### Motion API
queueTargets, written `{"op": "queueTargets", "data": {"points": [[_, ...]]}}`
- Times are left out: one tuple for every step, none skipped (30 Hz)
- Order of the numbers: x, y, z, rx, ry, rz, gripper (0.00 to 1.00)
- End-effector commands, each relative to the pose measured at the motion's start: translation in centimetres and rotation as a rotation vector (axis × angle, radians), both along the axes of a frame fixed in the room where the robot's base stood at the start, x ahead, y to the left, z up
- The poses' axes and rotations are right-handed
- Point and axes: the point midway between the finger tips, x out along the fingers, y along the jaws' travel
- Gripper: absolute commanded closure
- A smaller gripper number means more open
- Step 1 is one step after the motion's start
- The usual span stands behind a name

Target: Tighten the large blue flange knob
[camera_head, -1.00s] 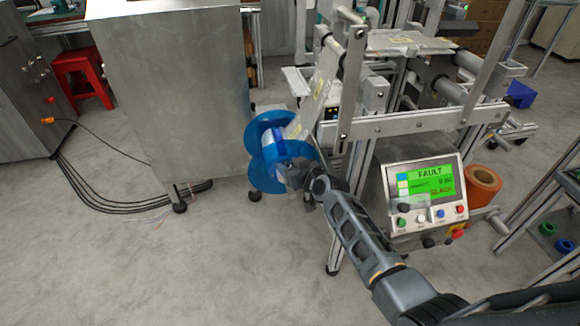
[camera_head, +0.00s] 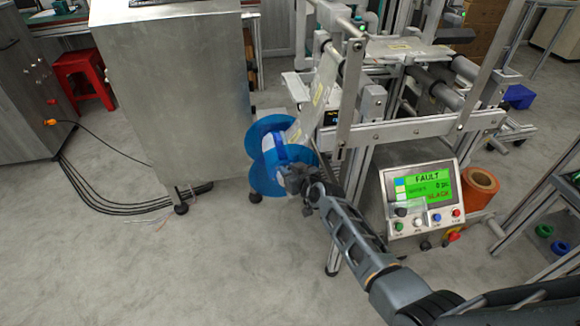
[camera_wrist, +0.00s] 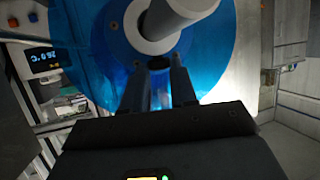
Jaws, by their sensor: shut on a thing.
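The large blue flange (camera_head: 262,182) is a translucent blue disc on the reel at the near left end of the machine. In the wrist view the blue flange (camera_wrist: 214,58) fills the upper middle, with a white hub and a grey shaft (camera_wrist: 170,24) in front of it. My gripper (camera_head: 294,178) is at the right side of the reel in the head view. In the wrist view my gripper (camera_wrist: 155,84) has its two fingers at the flange, below the hub, shut on the blue flange knob. The exact contact is dark and partly hidden.
A control panel (camera_head: 420,197) shows a green screen reading FAULT. An orange roll (camera_head: 480,187) is right of it. A metal cabinet (camera_head: 165,95) stands left of the reel. Black cables (camera_head: 95,195) lie on the floor. Open floor is at front left.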

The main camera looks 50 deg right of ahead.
Motion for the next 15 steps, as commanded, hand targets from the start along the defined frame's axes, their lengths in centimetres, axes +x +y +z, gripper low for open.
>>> {"op": "queueTargets", "data": {"points": [[0.01, 0.23, 0.50, 0.000, 0.005, -0.007, 1.00], [0.03, 0.24, 0.55, 0.001, 0.005, -0.015, 1.00], [0.04, 0.27, 0.58, 0.000, 0.005, -0.025, 1.00], [0.06, 0.32, 0.59, 0.001, 0.005, -0.033, 1.00], [0.09, 0.34, 0.64, 0.000, 0.005, -0.040, 1.00], [0.12, 0.41, 0.61, 0.001, 0.005, -0.052, 1.00], [0.13, 0.43, 0.64, 0.000, 0.004, -0.060, 1.00], [0.14, 0.51, 0.59, 0.001, 0.006, -0.068, 1.00], [0.17, 0.58, 0.57, 0.001, 0.005, -0.079, 1.00], [0.20, 0.64, 0.59, 0.001, 0.005, -0.087, 1.00], [0.24, 0.65, 0.58, 0.002, 0.004, -0.097, 1.00], [0.27, 0.75, 0.57, 0.003, 0.004, -0.107, 1.00], [0.28, 0.73, 0.56, 0.002, 0.004, -0.116, 1.00], [0.25, 0.81, 0.49, 0.003, 0.004, -0.124, 1.00], [0.29, 0.75, 0.52, 0.003, 0.003, -0.137, 1.00]]}}
